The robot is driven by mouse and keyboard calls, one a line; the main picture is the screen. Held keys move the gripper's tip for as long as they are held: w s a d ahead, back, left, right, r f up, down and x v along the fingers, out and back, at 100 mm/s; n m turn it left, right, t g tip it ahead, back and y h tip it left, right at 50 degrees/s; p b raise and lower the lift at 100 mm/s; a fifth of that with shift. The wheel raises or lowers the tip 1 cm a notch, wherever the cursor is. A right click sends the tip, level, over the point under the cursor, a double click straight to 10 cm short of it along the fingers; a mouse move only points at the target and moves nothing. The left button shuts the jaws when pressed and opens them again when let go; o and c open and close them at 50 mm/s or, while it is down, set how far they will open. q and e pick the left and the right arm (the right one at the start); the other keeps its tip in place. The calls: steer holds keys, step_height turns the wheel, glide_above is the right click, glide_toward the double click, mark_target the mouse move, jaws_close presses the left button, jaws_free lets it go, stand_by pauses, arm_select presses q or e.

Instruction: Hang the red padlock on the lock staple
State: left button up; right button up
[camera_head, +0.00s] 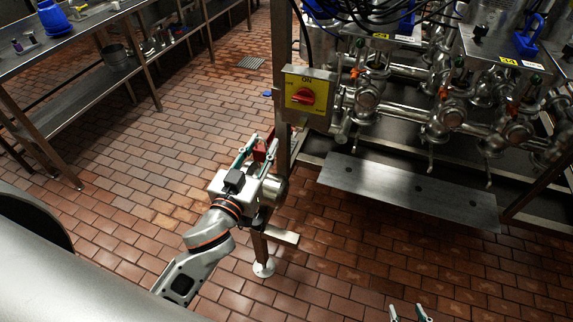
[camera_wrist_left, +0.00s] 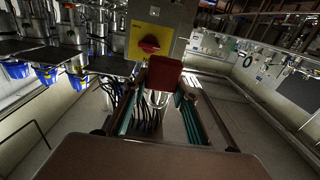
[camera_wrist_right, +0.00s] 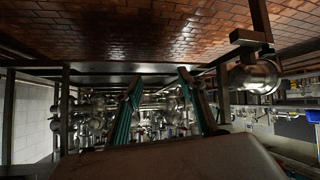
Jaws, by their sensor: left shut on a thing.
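The red padlock (camera_head: 261,152) is held between the fingers of my left gripper (camera_head: 258,147), left of the metal post. In the left wrist view the padlock's red body (camera_wrist_left: 164,75) is in front of the left gripper's fingers (camera_wrist_left: 160,112), and its bright metal shackle (camera_wrist_left: 157,98) shows below the body. The yellow switch panel (camera_head: 308,95) with a red rotary knob (camera_head: 304,96) is above and right of the left gripper; it also shows beyond the padlock in the left wrist view (camera_wrist_left: 136,33). I cannot make out the lock staple. My right gripper (camera_head: 408,315) is open and empty at the bottom edge.
The metal post (camera_head: 283,70) stands close beside my left gripper. Pipes and valves (camera_head: 435,125) fill the right side above a flat steel plate (camera_head: 400,192). A steel table (camera_head: 75,45) stands at the upper left. Open tiled floor (camera_head: 160,150) lies between.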

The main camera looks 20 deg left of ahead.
arm_select(q)
steer(key=w+d+f+b, duration=0.3)
steer(key=w+f+b, duration=0.3)
steer(key=f, duration=0.4)
steer(key=w+f+b, duration=0.1)
steer(key=w, duration=1)
steer(key=shift+w+d+f, duration=0.25)
steer(key=shift+f, duration=0.1)
stand_by(0.4)
stand_by(0.3)
